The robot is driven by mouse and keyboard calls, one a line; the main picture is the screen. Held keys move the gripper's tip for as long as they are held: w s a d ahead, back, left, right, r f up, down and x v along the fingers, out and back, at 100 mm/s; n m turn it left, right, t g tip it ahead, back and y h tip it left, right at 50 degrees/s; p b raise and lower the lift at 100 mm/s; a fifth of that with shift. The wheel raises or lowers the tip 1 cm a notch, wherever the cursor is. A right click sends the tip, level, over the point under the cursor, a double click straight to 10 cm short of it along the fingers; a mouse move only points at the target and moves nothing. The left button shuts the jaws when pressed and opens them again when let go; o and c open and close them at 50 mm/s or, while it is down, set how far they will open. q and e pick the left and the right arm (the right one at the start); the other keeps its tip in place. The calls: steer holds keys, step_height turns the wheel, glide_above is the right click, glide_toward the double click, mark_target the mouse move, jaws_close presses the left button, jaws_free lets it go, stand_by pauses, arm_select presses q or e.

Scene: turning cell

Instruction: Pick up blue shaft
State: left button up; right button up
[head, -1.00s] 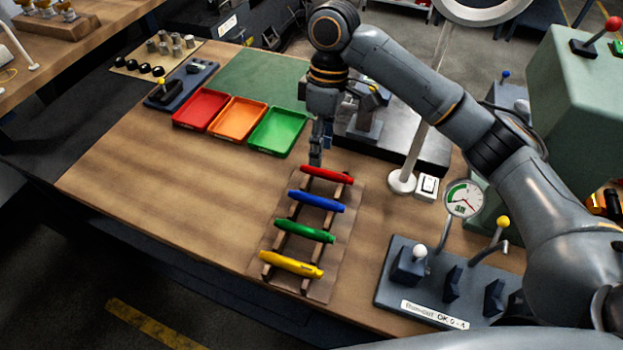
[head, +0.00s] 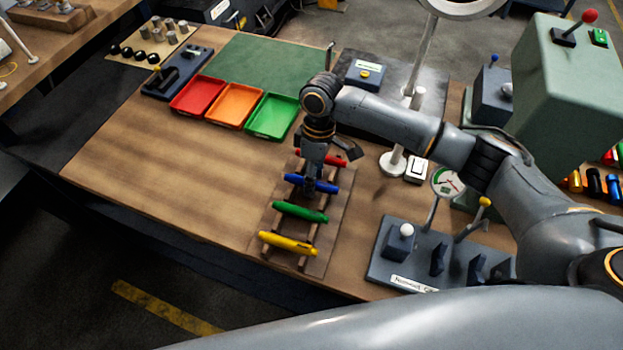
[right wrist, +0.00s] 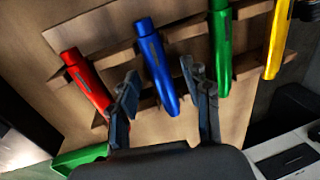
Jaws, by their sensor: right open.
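The blue shaft (head: 312,184) lies across a wooden rack (head: 268,247) on the table, between the red shaft (head: 322,158) and the green shaft (head: 300,211). My right gripper (head: 309,187) is above the blue shaft and hides part of it in the head view. In the right wrist view, the right gripper (right wrist: 166,98) is open, with one finger on each side of the blue shaft (right wrist: 156,70). I cannot tell whether the fingers touch it. My left gripper is not in view.
The yellow shaft (head: 288,244) lies at the rack's near end. Red (head: 198,95), orange (head: 235,106) and green (head: 271,117) trays stand behind the rack. A gauge (head: 447,182) and a grey lever panel (head: 400,270) stand at right. The table left of the rack is clear.

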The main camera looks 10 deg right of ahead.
jaws_close()
steer(key=shift+r, duration=0.1)
